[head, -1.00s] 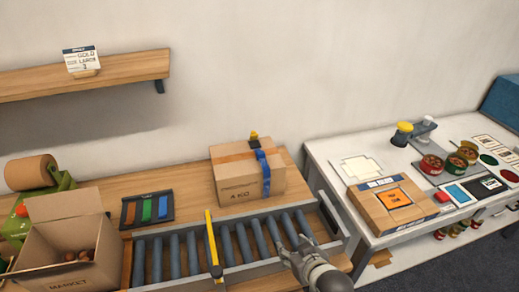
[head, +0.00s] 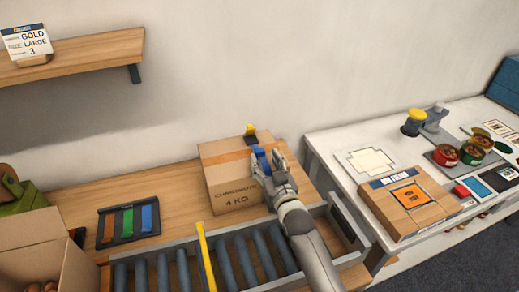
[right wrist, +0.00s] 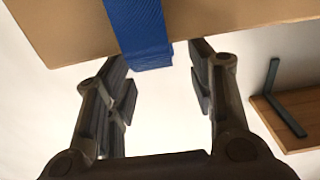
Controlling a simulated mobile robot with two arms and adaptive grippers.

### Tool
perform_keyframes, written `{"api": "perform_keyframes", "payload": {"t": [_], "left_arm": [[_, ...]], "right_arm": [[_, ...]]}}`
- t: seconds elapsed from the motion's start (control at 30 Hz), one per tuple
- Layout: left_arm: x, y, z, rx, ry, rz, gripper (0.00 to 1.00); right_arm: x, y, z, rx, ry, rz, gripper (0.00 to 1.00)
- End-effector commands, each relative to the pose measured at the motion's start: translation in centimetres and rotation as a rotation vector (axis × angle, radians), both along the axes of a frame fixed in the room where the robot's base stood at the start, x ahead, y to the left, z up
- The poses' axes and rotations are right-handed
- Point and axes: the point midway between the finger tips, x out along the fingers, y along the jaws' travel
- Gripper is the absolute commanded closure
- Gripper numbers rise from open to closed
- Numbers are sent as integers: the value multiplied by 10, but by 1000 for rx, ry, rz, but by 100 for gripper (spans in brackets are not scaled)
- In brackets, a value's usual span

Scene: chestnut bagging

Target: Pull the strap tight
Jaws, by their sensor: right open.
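A cardboard box (head: 232,188) marked 4 KG stands on the wooden bench behind the roller conveyor. A blue strap (head: 262,159) lies over its right part, mostly hidden behind my right gripper (head: 272,160). The gripper is at the box's right front, open and empty. In the right wrist view, the blue strap (right wrist: 138,28) comes over the edge of the box (right wrist: 235,15). Its end shows between the two open fingers (right wrist: 162,75), nearer the left one. I cannot tell if a finger touches it. My left gripper is not in view.
The conveyor (head: 225,265) with a yellow bar (head: 205,262) runs in front. A tray of coloured strips (head: 128,220) and an open carton (head: 45,255) are to the left. A white table (head: 335,150) with a flat box (head: 400,222) is on the right.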

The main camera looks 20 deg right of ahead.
Motion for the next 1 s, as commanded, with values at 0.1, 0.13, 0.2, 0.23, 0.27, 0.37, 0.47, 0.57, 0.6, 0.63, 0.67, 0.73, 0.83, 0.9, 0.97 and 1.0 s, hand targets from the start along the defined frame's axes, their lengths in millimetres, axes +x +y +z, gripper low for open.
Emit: {"api": "perform_keyframes", "payload": {"t": [0.1, 0.13, 0.2, 0.23, 0.27, 0.37, 0.47, 0.57, 0.6, 0.63, 0.67, 0.73, 0.83, 0.9, 0.97, 1.0], "left_arm": [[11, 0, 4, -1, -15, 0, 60], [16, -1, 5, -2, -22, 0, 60], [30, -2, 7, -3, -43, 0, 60], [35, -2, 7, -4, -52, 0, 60], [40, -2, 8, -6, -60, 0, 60], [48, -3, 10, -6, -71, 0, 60], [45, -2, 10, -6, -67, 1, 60], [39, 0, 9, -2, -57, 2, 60], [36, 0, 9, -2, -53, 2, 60], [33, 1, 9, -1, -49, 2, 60], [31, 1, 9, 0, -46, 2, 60], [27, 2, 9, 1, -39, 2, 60], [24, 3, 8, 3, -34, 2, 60], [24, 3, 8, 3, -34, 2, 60], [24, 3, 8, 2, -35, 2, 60], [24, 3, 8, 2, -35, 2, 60]], "right_arm": [[19, 1, 2, 0, -2, 0, 50], [23, 1, 2, 0, -1, 0, 50], [32, 1, 2, 0, 0, 0, 50], [36, 1, 1, 0, 0, 0, 50], [39, 1, 1, 0, -1, 0, 50], [47, 2, 1, 0, -1, 0, 50], [52, 2, 0, 0, 0, 0, 50], [55, 2, 0, 0, 0, 0, 50], [56, 2, 0, 0, 0, 0, 50], [56, 2, 0, 0, 0, 0, 50], [56, 2, 0, 0, 0, 0, 50], [56, 2, 0, 0, 0, 0, 50], [56, 2, 0, 0, 0, 0, 50], [56, 2, 0, 0, 0, 0, 58], [56, 2, 0, 0, 0, 0, 65], [56, 2, 0, 0, 0, 0, 71]]}}
